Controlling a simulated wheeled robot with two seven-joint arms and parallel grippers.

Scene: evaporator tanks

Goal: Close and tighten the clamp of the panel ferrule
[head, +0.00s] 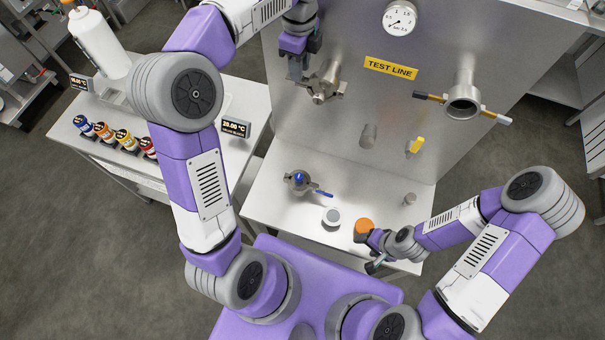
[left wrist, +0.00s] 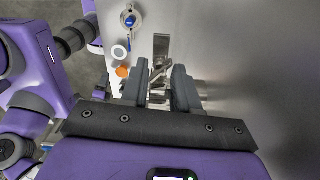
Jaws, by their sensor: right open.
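The metal clamp on the panel ferrule (head: 322,84) is on the steel panel, left of the yellow TEST LINE label. Its parts stick out at the sides; I cannot tell whether it is closed. My left gripper (head: 299,66) is close to its upper left. In the left wrist view, the left gripper's fingers (left wrist: 159,90) stand apart, with the clamp's metal parts (left wrist: 157,75) showing in the gap; contact is unclear. My right gripper (head: 376,253) is open, low over the front of the bench, beside an orange round piece (head: 364,226).
The steel bench (head: 265,205) carries a blue-handled valve (head: 299,181), a white round piece (head: 331,216) and a small grey cylinder (head: 409,199). A gauge (head: 399,18) and a second port with a bar (head: 463,102) are on the panel. Coloured bottles (head: 105,132) stand left.

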